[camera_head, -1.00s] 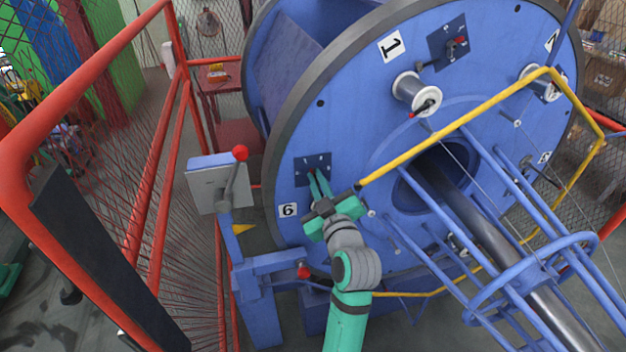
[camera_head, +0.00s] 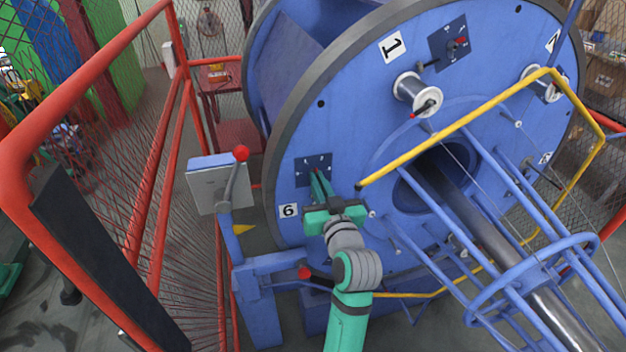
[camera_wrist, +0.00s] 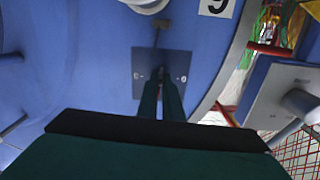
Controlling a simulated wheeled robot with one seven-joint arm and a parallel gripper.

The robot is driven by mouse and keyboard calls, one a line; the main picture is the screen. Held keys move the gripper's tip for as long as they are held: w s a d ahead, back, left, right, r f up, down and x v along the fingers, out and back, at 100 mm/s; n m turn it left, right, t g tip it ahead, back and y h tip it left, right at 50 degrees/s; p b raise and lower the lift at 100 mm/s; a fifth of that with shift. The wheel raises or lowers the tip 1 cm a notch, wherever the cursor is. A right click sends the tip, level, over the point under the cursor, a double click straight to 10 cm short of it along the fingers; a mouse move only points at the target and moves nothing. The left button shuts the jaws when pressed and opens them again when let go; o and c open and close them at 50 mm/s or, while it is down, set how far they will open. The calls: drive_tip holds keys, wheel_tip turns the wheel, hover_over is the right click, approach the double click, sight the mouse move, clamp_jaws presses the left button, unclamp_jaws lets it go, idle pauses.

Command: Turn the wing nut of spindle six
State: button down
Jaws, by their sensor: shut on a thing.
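The blue wheel (camera_head: 335,120) carries a dark blue square plate (camera_head: 300,172) above a white label with a 6 (camera_head: 288,210). My gripper (camera_head: 318,180) reaches up to this plate from below, its green fingers close together at the plate's middle. In the wrist view the gripper (camera_wrist: 161,86) has both fingertips meeting at the centre of the plate (camera_wrist: 146,62), with small pale marks on either side. The wing nut of spindle six is mostly hidden between the fingertips, which are shut on it. Its turn angle cannot be made out.
A yellow bar (camera_head: 450,131) passes close to the right of my gripper. A grey box (camera_head: 207,188) with a red-knobbed lever (camera_head: 240,153) stands left of the wheel. Red railings (camera_head: 150,190) run along the left. A white spool (camera_head: 408,88) sits higher, near label 1 (camera_head: 391,46).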

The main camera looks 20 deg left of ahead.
drive_tip(key=m, duration=0.4)
drive_tip(key=shift+a+f+m, duration=0.1)
drive_tip(key=shift+a+m, duration=0.05)
drive_tip(key=shift+m, duration=0.25)
idle(0.4)
drive_tip(key=c, duration=1.9)
unclamp_jaws()
drive_tip(key=shift+s, duration=0.1)
